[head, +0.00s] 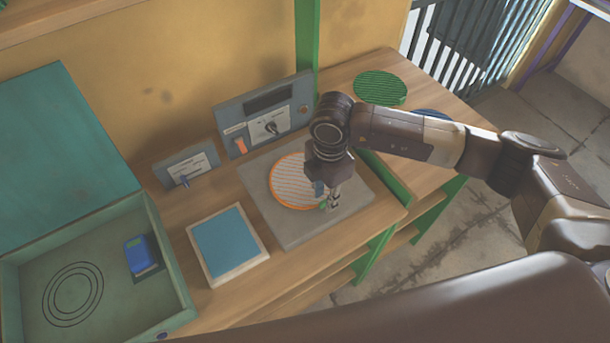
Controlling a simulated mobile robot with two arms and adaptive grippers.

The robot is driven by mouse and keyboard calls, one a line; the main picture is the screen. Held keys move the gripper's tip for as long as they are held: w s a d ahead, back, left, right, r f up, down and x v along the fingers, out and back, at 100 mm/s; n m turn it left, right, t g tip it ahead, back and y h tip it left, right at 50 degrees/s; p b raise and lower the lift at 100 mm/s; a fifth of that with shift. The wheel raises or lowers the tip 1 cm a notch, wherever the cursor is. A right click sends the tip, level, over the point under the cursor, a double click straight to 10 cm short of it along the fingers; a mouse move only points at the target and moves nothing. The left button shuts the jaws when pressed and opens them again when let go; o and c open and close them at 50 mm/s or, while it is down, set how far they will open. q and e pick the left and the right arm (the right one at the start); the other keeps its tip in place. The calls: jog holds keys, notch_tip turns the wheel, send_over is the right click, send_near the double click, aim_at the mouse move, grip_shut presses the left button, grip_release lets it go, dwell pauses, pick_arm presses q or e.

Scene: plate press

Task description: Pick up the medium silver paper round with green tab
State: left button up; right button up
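A pale, striped round with an orange rim (289,186) lies on the grey plate of the press (264,215). A small green bit (323,207), perhaps a tab, shows at its lower right edge, next to my fingertips. I cannot clearly make out a separate silver paper round, as my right wrist covers the right part of this area. My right gripper (334,203) points down at the round's right edge, with its fingers close together. Whether it grips the green bit cannot be told. My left gripper is not in view.
A control panel (284,102) with a knob and a smaller switch box (200,158) stand behind. A blue-topped pad (229,246) and an open green box (30,262) holding a blue object (140,254) are at left. A green striped disc (379,87) and blue disc (434,115) lie at right.

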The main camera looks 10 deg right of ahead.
jog(key=shift+f, duration=0.5)
grip_shut()
jog(key=shift+r, duration=0.1)
